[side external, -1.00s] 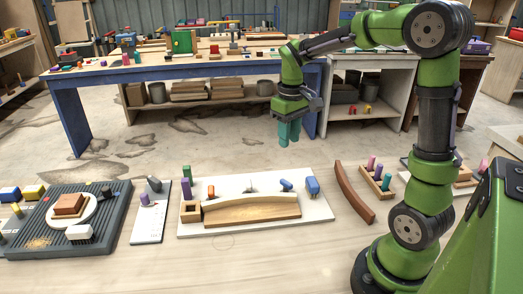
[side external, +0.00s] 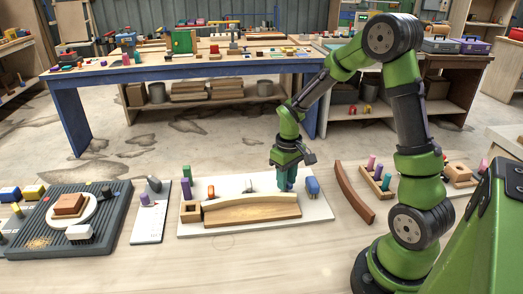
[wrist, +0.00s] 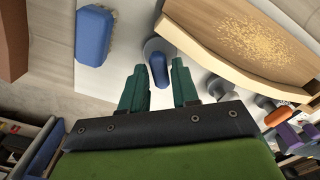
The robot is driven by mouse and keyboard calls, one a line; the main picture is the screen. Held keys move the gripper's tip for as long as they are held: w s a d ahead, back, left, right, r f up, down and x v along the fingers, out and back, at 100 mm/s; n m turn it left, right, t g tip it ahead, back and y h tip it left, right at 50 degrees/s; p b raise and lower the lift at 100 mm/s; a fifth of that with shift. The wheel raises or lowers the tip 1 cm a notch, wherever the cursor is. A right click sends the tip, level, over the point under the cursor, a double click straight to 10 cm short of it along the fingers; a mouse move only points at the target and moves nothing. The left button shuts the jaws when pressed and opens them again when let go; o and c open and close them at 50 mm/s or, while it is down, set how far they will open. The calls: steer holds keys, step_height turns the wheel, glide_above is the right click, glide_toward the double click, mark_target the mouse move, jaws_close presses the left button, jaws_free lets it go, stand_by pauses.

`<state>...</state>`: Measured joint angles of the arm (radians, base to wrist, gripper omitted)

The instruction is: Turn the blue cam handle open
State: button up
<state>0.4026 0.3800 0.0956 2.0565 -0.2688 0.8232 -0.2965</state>
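The blue cam handle (wrist: 159,69) is a small rounded bar on a round grey base, on the white board (side external: 247,232). In the wrist view it lies between and just beyond my two teal fingertips, with gaps on both sides. My gripper (wrist: 158,84) is open and empty. In the side view my gripper (side external: 287,182) points down low over the right part of the board and hides the handle. I cannot tell its exact height over the handle.
A larger blue block (side external: 312,186) stands right of my gripper; it also shows in the wrist view (wrist: 95,35). A curved wooden piece (side external: 250,210) lies along the board's front. A brown curved strip (side external: 355,193) and a pegged tray (side external: 376,182) lie further right.

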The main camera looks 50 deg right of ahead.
jaws_close()
steer(key=n, duration=0.5)
steer(key=shift+n, duration=0.3)
steer(key=n, duration=0.5)
steer(key=shift+r, duration=0.1)
steer(key=shift+n, duration=0.4)
jaws_free()
stand_by(0.3)
